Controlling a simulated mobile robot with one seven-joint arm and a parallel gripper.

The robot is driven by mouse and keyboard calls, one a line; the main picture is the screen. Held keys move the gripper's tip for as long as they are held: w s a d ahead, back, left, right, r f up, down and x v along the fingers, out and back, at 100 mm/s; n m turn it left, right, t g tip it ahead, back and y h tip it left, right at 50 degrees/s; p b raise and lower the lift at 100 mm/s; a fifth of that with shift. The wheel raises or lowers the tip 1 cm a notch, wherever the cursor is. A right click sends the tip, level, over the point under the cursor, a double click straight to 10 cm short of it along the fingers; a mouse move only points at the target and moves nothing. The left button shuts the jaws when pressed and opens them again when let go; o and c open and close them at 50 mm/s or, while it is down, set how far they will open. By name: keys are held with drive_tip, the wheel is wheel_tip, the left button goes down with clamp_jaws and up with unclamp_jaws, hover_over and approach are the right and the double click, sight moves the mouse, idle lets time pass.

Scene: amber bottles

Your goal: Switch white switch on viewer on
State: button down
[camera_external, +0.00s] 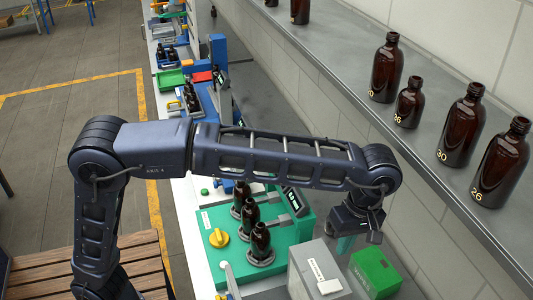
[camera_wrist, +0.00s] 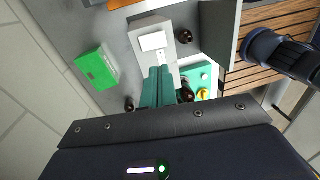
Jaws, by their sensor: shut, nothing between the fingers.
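A light grey box (camera_external: 305,264), which may be the viewer, stands at the bottom of the external view. It has a white label-like strip (camera_external: 316,268) and a small white part (camera_external: 329,287) on top; I cannot tell which is the switch. In the wrist view the grey box (camera_wrist: 148,24) lies beyond my fingertips, with a white panel (camera_wrist: 153,41) on it. My gripper (camera_external: 358,238) hangs above and behind the box, apart from it. Its teal fingers (camera_wrist: 157,74) are together and empty.
A green box (camera_external: 376,268) stands right of the grey box; it is left in the wrist view (camera_wrist: 97,68). A teal station (camera_external: 225,262) with a yellow knob (camera_external: 218,238) and amber bottles (camera_external: 260,240) is left. A shelf with bottles (camera_external: 462,125) runs along the right.

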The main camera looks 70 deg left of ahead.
sight(325, 287)
drive_tip(key=f, duration=0.4)
drive_tip(key=s+f, duration=0.1)
drive_tip(key=f, duration=0.3)
drive_tip(key=s+f, duration=0.1)
drive_tip(key=f, duration=0.4)
drive_tip(key=shift+s, duration=0.15)
drive_tip(key=shift+s+f+t, duration=0.2)
drive_tip(key=shift+t, duration=0.2)
drive_tip(key=shift+w, duration=0.1)
drive_tip(key=shift+w+r, duration=0.1)
drive_tip(key=shift+w, duration=0.65)
drive_tip(key=shift+r, duration=0.15)
